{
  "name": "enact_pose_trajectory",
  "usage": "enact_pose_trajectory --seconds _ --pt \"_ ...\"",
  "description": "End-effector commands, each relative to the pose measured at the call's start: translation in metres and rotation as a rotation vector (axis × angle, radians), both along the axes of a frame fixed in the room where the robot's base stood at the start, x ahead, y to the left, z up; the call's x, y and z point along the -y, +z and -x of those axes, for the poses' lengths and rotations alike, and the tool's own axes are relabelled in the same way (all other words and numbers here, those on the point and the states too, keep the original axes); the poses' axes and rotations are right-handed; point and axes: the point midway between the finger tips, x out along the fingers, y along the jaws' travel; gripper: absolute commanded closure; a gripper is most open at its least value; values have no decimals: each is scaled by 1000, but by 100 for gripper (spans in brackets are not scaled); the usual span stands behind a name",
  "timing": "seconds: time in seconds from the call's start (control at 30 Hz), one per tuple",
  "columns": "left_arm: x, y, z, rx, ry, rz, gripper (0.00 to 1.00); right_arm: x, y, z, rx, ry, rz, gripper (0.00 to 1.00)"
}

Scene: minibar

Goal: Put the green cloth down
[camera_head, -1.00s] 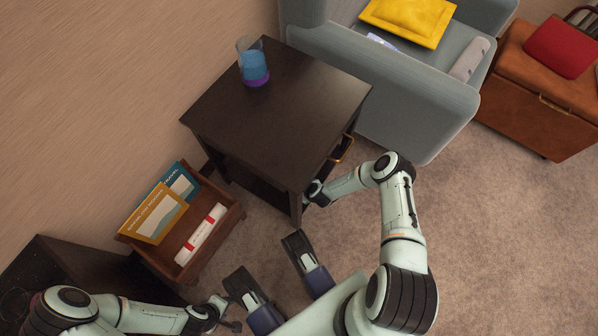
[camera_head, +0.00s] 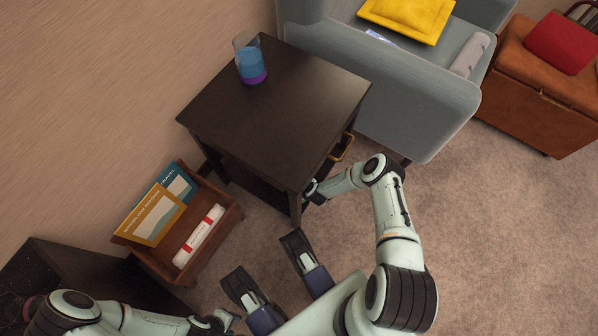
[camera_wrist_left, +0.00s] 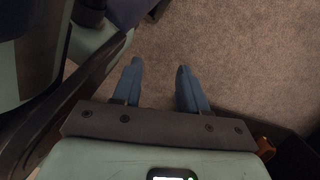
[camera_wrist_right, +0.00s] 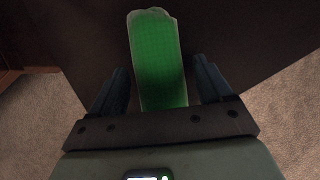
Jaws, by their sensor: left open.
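The green cloth (camera_wrist_right: 158,55) shows in the right wrist view as a long, upright-looking strip against a dark surface. In the head view the right arm reaches to the near corner of the dark side table (camera_head: 280,95); the cloth is hidden there. My left gripper (camera_wrist_left: 156,68) is open and empty above the carpet. In the head view it is low at the bottom left, partly cut off by the frame.
A glass with blue and purple contents (camera_head: 250,62) stands on the table. A wooden rack (camera_head: 215,237) with books and a red-and-white item is at the left. A grey armchair (camera_head: 425,115) with a yellow cushion (camera_head: 410,15) stands behind right. Carpet at the right is clear.

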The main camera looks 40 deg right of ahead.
Motion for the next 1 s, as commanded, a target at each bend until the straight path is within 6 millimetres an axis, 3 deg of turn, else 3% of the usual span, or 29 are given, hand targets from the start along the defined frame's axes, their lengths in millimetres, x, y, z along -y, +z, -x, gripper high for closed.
enact_pose_trajectory --seconds 0.33,0.7,1.0 --pt "1 5 -9 31 -4 -2 57 0 11 7 -2 0 -1 21" --pt "9 49 -76 253 -24 -16 57 1 77 47 0 -2 -1 21" --pt "13 70 -103 345 -28 -23 57 0 101 64 1 -1 1 21"
